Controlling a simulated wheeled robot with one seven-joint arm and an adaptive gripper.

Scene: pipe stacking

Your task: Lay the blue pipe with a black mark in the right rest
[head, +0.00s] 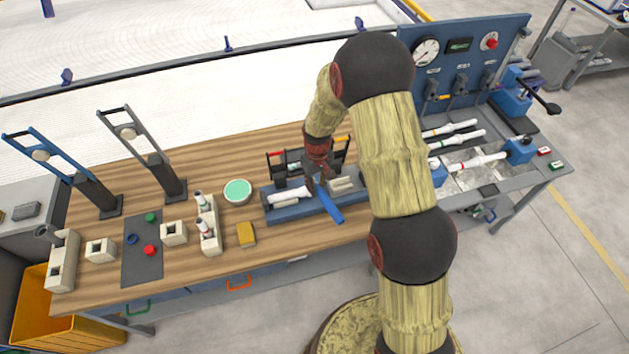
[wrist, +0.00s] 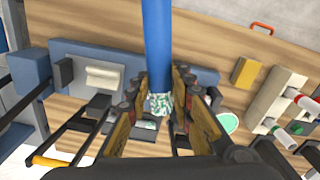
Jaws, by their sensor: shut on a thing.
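My gripper (head: 316,181) is shut on a blue pipe (head: 328,206), which also shows between the fingers in the wrist view (wrist: 157,45). The pipe slants down toward the table's front edge in the head view. A mottled green-and-white patch (wrist: 160,103) shows at its held end; I cannot make out a black mark. The pipe is over the middle of a long blue fixture (head: 287,213). A cream piece (head: 342,184) sits at the fixture's right, and a white pipe (head: 290,194) lies at its left. The gripper and arm hide part of the fixture.
A round green-topped dish (head: 237,190) and a yellow block (head: 246,234) stand left of the fixture. A cream holder (head: 209,238) with upright pipes is farther left. Dark uprights (head: 279,172) rise behind the fixture. A blue gauge panel (head: 465,62) stands at the right.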

